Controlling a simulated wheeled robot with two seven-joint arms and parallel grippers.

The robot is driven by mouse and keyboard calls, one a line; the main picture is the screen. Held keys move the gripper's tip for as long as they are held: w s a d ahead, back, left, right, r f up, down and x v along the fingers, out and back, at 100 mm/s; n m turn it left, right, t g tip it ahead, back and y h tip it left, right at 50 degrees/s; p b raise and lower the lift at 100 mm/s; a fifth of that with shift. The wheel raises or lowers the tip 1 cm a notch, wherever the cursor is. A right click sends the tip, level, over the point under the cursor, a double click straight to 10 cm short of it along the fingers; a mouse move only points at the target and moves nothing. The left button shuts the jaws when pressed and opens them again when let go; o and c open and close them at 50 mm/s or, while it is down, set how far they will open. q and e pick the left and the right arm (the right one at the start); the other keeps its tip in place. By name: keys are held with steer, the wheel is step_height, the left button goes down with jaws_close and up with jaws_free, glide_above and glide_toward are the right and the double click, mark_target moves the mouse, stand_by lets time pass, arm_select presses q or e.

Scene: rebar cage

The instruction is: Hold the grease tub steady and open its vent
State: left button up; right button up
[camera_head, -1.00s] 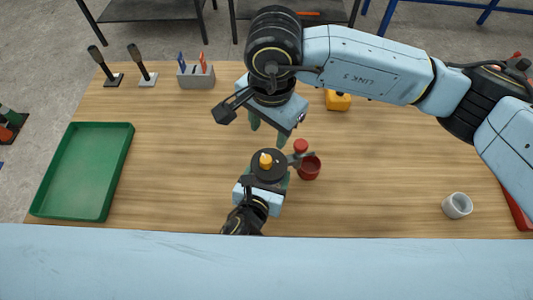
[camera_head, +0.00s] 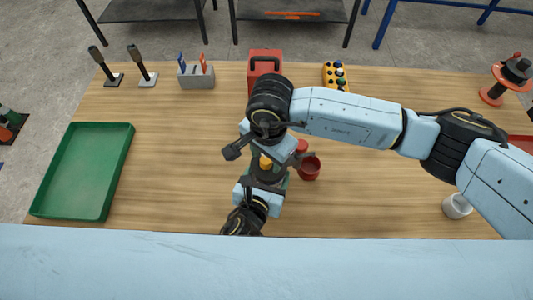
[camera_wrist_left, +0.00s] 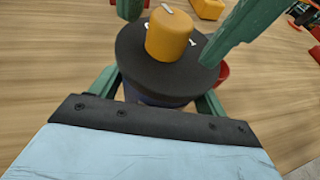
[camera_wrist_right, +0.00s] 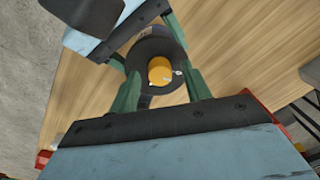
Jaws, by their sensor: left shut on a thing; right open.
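The grease tub has a dark round lid (camera_wrist_left: 155,68) with a yellow vent knob (camera_wrist_left: 170,35) on top; the knob also shows in the head view (camera_head: 266,163). My left gripper (camera_wrist_left: 155,95) is shut on the tub, its green fingers on either side of the body below the lid. My right gripper (camera_wrist_right: 155,85) is open above the tub, its green fingers on either side of the yellow knob with gaps beside it. In the head view the right gripper (camera_head: 264,150) hides part of the lid. The tub stands on the wooden table.
A red cup (camera_head: 310,168) stands close right of the tub. A green tray (camera_head: 85,170) lies left, a white cup (camera_head: 457,206) right. At the back are a grey holder (camera_head: 196,76), a red box (camera_head: 265,62) and a yellow block with knobs (camera_head: 336,76). The table between tray and tub is clear.

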steer(key=c, duration=1)
steer(key=shift+m, duration=0.3)
steer(key=m, duration=0.8)
steer(key=shift+m, duration=0.4)
steer(key=m, duration=0.4)
steer(key=shift+m+h, duration=0.3)
steer(key=shift+a+m, duration=0.1)
steer(key=shift+m, duration=1.9)
